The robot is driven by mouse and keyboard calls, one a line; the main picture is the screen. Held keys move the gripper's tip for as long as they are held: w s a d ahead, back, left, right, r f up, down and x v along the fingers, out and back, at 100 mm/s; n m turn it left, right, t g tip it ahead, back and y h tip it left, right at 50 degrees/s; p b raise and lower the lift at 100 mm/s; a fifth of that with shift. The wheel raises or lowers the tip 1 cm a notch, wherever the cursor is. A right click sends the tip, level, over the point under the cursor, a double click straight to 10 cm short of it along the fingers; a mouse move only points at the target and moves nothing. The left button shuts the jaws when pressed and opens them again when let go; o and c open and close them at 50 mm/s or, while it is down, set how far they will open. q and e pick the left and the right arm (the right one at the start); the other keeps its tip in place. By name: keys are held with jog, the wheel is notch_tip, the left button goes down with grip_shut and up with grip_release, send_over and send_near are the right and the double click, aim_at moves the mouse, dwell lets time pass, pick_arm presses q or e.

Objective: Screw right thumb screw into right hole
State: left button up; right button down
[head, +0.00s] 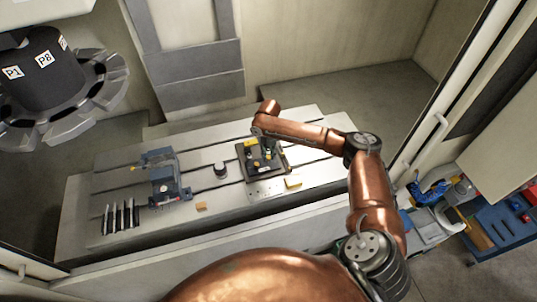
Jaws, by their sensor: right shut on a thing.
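The dark mould base (257,172) sits on the slotted machine table, right of the table's middle. A yellow patch (250,142) shows at its back left. My right arm reaches in from the lower right, and its wrist is bent down over the mould base. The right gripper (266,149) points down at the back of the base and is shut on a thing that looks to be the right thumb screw. The screw and the right hole are too small and too covered by the gripper to make out. My left gripper is not in view.
A tool carousel (60,95) hangs at upper left. A blue tool cart (500,225) stands at right.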

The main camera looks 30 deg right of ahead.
jog(key=shift+f+p, duration=0.1)
jog(key=shift+p, duration=0.4)
dwell(0.6)
jog(key=shift+a+f, duration=0.1)
jog(key=shift+f, duration=0.3)
dwell(0.7)
jog(key=shift+f, duration=0.2)
jog(key=shift+f, duration=0.85)
jog(key=m+p, duration=0.2)
jog(key=m, duration=0.1)
jog(key=m+p, duration=0.3)
jog(key=shift+r+m, duration=0.2)
jog(key=shift+m, duration=0.1)
jog(key=shift+f+m+p, duration=0.1)
jog(key=shift+m+p, duration=0.35)
jog(key=shift+m, duration=0.65)
jog(key=shift+f, duration=0.1)
